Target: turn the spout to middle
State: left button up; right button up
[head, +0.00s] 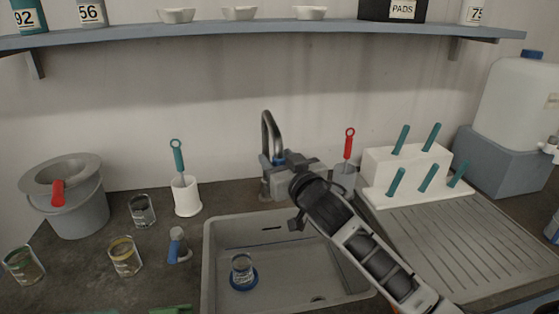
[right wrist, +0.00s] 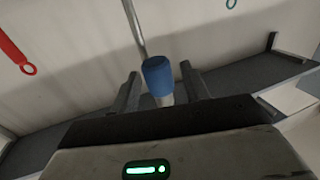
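The steel spout (head: 267,130) rises behind the sink (head: 212,262) as a narrow arch, its bend near the wall. A blue sleeve (right wrist: 157,76) on the faucet shows in the right wrist view, with the thin tube above it. My right gripper (head: 278,172) is at the faucet, reaching in from the lower right. In the right wrist view its two fingers (right wrist: 160,88) stand apart on either side of the blue sleeve, with a visible gap on each side. The gripper hides much of the faucet's lower part in the head view. My left gripper is not in view.
A white holder (head: 187,197) with a teal brush stands left of the sink. A red-handled tool (head: 349,145) stands close behind my right gripper. A white rack (head: 379,166) with teal handles is at right.

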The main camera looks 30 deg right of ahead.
jog(key=shift+s, duration=0.15)
jog(key=shift+s, duration=0.3)
pick_arm(q)
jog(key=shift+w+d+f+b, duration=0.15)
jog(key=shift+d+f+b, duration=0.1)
jog(key=shift+b, duration=0.6)
pick_arm(e)
jog(key=s, duration=1.5)
jog(key=shift+a, duration=0.35)
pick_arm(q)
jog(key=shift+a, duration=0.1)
